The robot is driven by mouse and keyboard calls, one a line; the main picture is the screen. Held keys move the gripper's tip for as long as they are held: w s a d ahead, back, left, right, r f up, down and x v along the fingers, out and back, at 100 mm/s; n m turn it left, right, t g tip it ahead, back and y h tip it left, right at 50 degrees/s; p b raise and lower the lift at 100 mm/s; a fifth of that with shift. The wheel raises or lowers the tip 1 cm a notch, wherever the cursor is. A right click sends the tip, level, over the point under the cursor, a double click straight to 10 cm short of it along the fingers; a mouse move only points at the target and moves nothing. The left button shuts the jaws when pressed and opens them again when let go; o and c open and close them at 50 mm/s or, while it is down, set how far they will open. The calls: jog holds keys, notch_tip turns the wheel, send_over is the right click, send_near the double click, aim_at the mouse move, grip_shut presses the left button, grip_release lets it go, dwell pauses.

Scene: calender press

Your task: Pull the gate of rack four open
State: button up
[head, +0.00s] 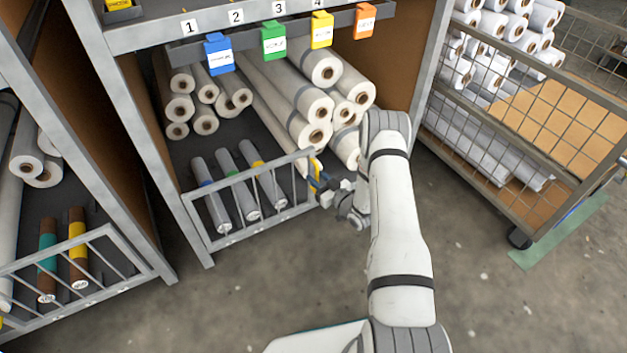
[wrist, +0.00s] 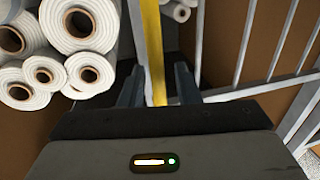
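A grey barred gate (head: 250,200) stands across the low front of the middle rack, with a yellow upright bar (head: 317,166) at its right end. I cannot tell whether the gate is fully closed, and no rack number is readable on it. My gripper (head: 320,186) is at this right end. In the wrist view, the yellow bar (wrist: 155,45) runs between the two dark fingers of my gripper (wrist: 158,84), with a visible gap on each side. The gate's bars (wrist: 270,45) show at the right there. My arm hides the rack's lower right corner.
Behind the gate lie several rolls with coloured bands (head: 247,185) and large white rolls (head: 305,115). Another barred gate (head: 75,265) is at the left. A wire-mesh cart (head: 530,110) stands at the right. The concrete floor (head: 220,310) in front is clear.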

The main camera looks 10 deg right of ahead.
jog(key=shift+a, duration=0.1)
grip_shut()
dwell(0.4)
